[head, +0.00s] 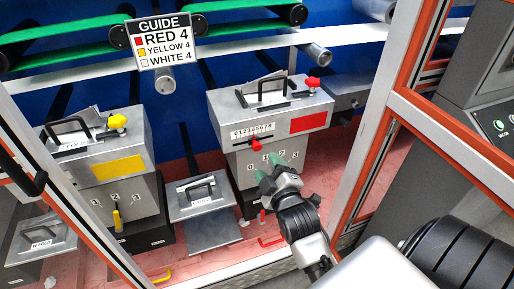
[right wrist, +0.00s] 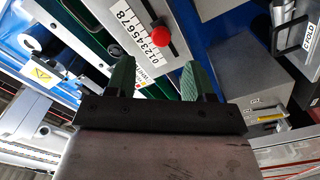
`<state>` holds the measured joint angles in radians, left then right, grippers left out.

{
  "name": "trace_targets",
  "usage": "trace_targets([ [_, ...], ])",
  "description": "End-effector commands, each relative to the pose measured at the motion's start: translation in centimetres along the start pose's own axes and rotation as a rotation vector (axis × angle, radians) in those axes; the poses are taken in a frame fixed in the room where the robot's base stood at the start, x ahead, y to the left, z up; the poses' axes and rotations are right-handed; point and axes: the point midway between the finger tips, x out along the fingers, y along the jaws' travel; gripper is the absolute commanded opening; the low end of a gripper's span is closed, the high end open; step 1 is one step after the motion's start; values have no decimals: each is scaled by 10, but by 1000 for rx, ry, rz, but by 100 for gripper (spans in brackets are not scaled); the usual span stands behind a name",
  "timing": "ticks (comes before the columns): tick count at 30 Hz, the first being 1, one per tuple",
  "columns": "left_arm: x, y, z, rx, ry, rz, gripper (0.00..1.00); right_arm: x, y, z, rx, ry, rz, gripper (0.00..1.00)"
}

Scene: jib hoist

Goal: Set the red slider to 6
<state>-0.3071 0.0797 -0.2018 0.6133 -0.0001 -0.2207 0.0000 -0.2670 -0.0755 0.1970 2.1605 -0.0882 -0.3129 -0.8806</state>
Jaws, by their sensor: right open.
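The red slider (head: 256,144) is a small knob on the front of the right-hand grey box, just below a white scale (head: 253,131) numbered 0 to 8. It stands near the middle of the scale; I cannot tell the exact number. In the right wrist view the round red knob (right wrist: 162,36) sits beside the scale (right wrist: 139,36), ahead of the fingers. My right gripper (head: 274,165) is open and empty, its green fingertips just below the slider and apart from it. The gripper (right wrist: 155,76) also shows in the right wrist view. My left gripper is out of view.
A guide sign (head: 163,41) reads RED 4, YELLOW 4, WHITE 4. A box with a yellow panel (head: 118,168) stands left, and a smaller grey box (head: 201,197) between. An orange-edged frame post (head: 394,85) rises right of my arm. The box carries a red panel (head: 308,122).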

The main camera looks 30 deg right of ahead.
Motion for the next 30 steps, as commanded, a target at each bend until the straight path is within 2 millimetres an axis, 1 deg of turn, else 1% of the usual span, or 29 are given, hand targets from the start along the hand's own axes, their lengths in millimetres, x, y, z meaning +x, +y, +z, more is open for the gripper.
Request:
trace_targets([
  [1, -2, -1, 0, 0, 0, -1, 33, 11, 2, -2, 0, 2, 2, 53],
  [6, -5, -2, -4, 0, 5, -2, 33, 44, 1, -1, 1, 0, 2, 53],
  [9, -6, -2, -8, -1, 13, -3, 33, 61, 1, -1, 2, 0, 1, 53],
  [12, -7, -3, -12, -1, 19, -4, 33, 74, 0, 0, 2, 0, 0, 53],
  [15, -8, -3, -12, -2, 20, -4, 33, 81, 0, 0, 2, 0, 0, 53],
  [18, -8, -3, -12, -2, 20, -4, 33, 85, 0, 0, 1, 0, 0, 53],
  [25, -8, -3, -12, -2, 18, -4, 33, 85, 0, 0, 1, 0, 0, 53],
  [26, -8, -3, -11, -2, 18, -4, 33, 85, 0, 0, 1, 0, 0, 51],
  [30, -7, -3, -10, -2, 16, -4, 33, 85, 0, 0, 2, 0, -1, 30],
])
